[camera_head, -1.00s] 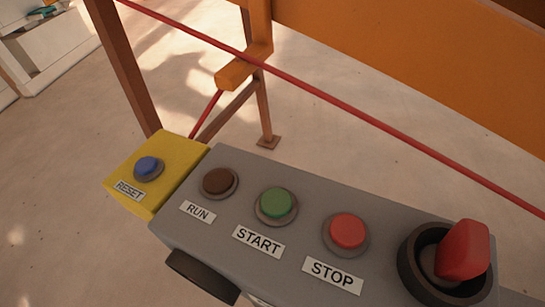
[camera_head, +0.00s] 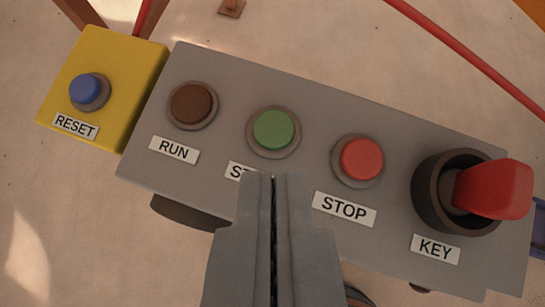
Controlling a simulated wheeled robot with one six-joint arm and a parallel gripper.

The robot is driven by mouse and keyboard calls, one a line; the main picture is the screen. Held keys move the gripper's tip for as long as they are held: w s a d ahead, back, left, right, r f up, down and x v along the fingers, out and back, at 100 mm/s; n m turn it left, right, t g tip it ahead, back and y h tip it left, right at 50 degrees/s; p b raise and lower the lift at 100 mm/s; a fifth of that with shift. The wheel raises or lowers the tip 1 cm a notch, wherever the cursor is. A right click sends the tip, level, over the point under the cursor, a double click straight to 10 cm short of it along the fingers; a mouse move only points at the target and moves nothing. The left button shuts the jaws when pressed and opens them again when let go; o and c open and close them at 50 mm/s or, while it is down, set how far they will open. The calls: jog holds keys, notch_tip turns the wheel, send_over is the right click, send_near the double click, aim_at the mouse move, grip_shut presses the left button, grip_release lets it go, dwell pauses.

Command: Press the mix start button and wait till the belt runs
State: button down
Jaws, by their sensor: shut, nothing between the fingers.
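The green START button (camera_head: 273,129) sits in a grey ring on the grey control box (camera_head: 330,105). Its label (camera_head: 238,171) is partly hidden behind my gripper. My gripper (camera_head: 273,178) is shut and empty, its tips just below the green button in the picture. I cannot tell whether the tips touch the box. The brown RUN lamp or button (camera_head: 193,103) is left of the green button and looks dark. The red STOP button (camera_head: 361,158) is to its right. No belt is in view.
A red key switch (camera_head: 492,189) in a black collar stands up at the box's right end. A yellow box (camera_head: 112,62) with a blue RESET button (camera_head: 88,91) adjoins on the left. A red cord (camera_head: 470,57) runs across the upper right.

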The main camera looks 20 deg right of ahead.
send_over(273, 115)
jog(key=s, duration=0.3)
jog(key=f, duration=0.7)
jog(key=shift+w+a+f, duration=0.15)
jog(key=shift+w+a, duration=0.1)
jog(key=shift+a, duration=0.15)
notch_tip(273, 115, down, 2)
jog(key=shift+s+f, duration=0.1)
jog(key=shift+s, duration=0.05)
jog(key=shift+f, duration=0.65)
